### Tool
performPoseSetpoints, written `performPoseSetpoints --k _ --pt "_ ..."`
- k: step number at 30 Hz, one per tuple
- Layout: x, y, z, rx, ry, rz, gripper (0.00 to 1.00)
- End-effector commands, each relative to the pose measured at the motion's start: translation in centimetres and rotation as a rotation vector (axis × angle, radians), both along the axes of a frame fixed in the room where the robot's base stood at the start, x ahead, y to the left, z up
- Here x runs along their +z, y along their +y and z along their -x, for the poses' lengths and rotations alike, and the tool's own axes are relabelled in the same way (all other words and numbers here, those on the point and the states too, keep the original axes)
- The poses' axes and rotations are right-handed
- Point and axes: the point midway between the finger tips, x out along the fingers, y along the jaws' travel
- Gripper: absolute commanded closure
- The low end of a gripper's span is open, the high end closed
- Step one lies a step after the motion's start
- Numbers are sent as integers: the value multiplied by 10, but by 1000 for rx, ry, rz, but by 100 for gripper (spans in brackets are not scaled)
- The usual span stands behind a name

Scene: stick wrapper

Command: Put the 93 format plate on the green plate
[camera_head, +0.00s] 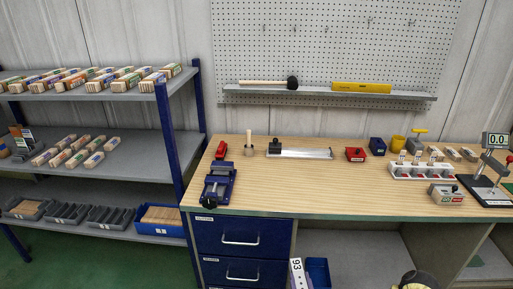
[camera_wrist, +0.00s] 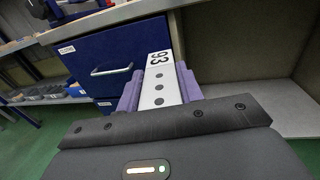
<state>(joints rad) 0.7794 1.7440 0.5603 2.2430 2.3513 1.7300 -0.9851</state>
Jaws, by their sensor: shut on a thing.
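The 93 format plate (camera_wrist: 160,84) is a long white plate with dark holes and the black number 93 at its far end. It sits between the two purple fingers of my gripper (camera_wrist: 158,90), which is shut on it. In the head view the upper part of the plate (camera_head: 297,273) shows at the bottom edge, in front of the bench and beside the blue drawers. The plate is held below the worktop level, clear of the bench top. I cannot make out a green plate in either view.
The wooden workbench (camera_head: 310,207) carries a blue vise (camera_head: 219,183), a white slotted holder (camera_head: 421,171) and a scale-like device with a display (camera_head: 495,140). Blue drawers (camera_head: 240,239) are under its left side. Shelves (camera_head: 125,149) with boxes stand left. The bench's middle front is clear.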

Motion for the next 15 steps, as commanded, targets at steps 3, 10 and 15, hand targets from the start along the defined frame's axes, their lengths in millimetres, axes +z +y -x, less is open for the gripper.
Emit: performPoseSetpoints --k 3,10,15 --pt "-8 -6 8 -56 0 -3 100" --pt "-13 -9 12 -84 -4 1 100" --pt "-13 -9 12 -83 -4 0 100"
